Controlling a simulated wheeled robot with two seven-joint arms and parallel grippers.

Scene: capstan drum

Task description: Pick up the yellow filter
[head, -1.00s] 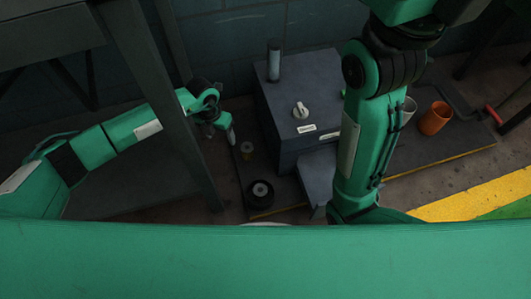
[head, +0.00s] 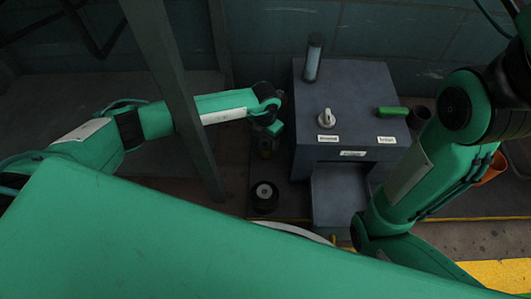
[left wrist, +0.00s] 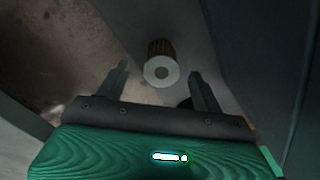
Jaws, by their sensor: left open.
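In the head view the filter (head: 265,150) is small and dark, left of the grey box, partly hidden below my left gripper (head: 268,128). My right arm comes down on the right of the head view; its gripper is out of sight.
A grey box (head: 350,105) with a pale knob (head: 326,118), an upright cylinder (head: 313,58) and a green handle (head: 393,111) stands right of the filter. A black round spool (head: 264,196) is in front of it. A grey post (head: 180,95) crosses before my left arm. An orange cup (head: 492,168) is far right.

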